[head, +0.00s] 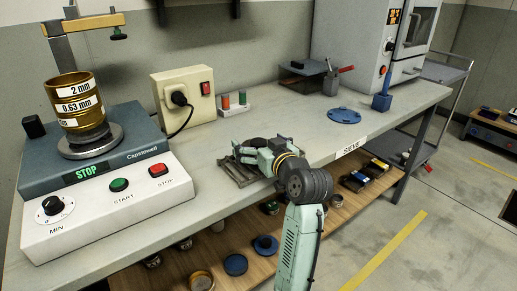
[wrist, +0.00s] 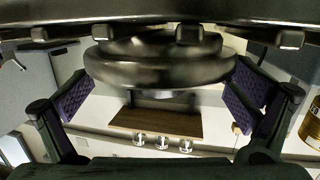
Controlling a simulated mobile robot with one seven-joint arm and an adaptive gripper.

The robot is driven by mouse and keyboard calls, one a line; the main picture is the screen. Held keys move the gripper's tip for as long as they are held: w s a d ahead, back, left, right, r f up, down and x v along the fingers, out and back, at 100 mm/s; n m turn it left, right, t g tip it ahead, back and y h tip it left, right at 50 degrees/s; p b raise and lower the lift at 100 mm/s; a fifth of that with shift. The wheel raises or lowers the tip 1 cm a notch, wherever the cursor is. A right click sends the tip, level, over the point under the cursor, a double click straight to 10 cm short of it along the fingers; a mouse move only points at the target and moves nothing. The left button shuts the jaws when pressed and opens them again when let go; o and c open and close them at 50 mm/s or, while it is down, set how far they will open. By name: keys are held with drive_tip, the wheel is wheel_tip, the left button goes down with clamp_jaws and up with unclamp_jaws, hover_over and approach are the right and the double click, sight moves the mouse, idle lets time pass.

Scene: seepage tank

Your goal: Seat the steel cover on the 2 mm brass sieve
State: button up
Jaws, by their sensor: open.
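The 2 mm brass sieve (head: 70,78) is the top ring of a stack on the shaker at the left in the head view, its label facing me. A labelled brass wall (wrist: 312,125) shows at the right edge of the wrist view. My gripper (head: 246,153) is over the dark rack on the bench, well right of the shaker. In the wrist view its purple-padded fingers are spread apart. A dark, shiny stepped metal disc (wrist: 160,65) fills the upper middle; I cannot tell whether it is the steel cover. The cover is not clearly seen in the head view.
The shaker's post and clamp arm (head: 92,23) rise behind and above the stack. A beige socket box (head: 183,97) stands right of the shaker. The dark rack (head: 238,173) lies below my gripper. A blue disc (head: 344,115) lies farther right, with free bench around it.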

drive_tip(key=c, duration=1.7)
